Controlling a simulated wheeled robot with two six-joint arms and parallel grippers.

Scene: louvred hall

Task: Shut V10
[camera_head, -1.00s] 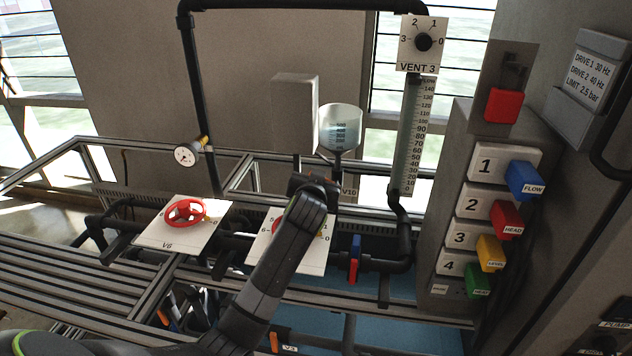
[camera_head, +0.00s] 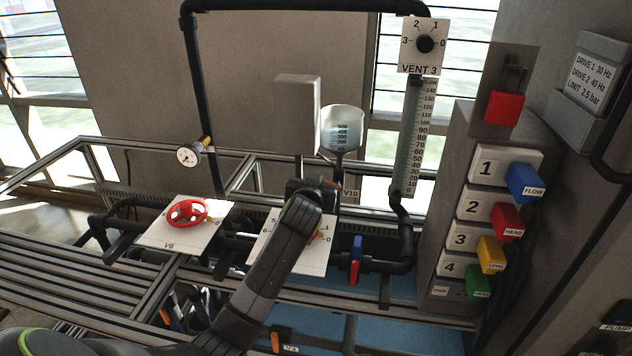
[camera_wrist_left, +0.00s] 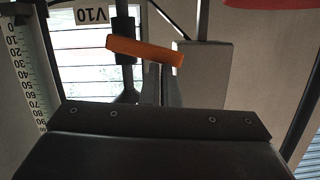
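The V10 label (camera_head: 351,193) hangs below the funnel in the head view, and reads upside down in the left wrist view (camera_wrist_left: 92,15). An orange lever handle (camera_wrist_left: 145,50) lies beside the label, slightly tilted in the left wrist view. Only a small bit of the handle (camera_head: 330,183) shows in the head view, beside my left gripper (camera_head: 318,185). In the left wrist view, my left gripper's fingers (camera_wrist_left: 160,82) look close together, with their tips at the handle's underside in the picture. I cannot tell whether they touch it. My right gripper is out of view.
The funnel (camera_head: 342,128) and a grey box (camera_head: 296,113) stand above the lever. My left arm covers part of a panel (camera_head: 316,258) with a dial.

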